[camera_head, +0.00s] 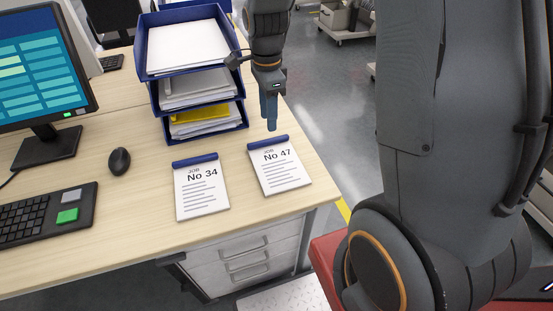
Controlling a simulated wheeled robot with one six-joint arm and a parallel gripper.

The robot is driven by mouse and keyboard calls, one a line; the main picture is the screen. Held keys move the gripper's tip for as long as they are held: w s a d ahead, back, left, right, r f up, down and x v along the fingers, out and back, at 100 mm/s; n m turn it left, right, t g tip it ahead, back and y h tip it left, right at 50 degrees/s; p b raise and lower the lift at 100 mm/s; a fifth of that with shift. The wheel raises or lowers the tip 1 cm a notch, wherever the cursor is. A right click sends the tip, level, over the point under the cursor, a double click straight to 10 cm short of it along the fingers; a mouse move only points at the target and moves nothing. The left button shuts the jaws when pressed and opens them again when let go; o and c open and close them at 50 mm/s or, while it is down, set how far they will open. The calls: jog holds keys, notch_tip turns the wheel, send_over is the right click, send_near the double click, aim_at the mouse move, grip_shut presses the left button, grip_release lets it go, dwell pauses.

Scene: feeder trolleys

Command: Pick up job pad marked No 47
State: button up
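The job pad marked No 47 (281,172) lies flat on the desk near its right edge. It is white with a blue binding strip along its far edge. The job pad marked No 34 (202,194) lies to its left, with a gap between them. My gripper (271,122) points down above the far edge of the No 47 pad, apart from the pad as far as I can see. The fingers are seen nearly edge-on and overlap, so their opening is hidden. Nothing shows held in them.
A blue tray stack (154,92) with papers stands just left of my gripper. A monitor (40,75), keyboard (35,218) and mouse (119,161) are on the left. The wooden desk (130,240) is bare in front of the pads. Drawers (245,258) sit below.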

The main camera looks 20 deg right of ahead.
aim_at(268, 140)
jog(key=shift+s+a+f+p, duration=0.1)
jog(key=shift+f+p, duration=0.25)
jog(key=shift+f, duration=1.6)
jog(key=shift+a+f+p, duration=0.1)
jog(key=shift+f+p, duration=0.2)
jog(key=shift+f, duration=1.6)
jog(key=shift+c, duration=0.4)
grip_shut()
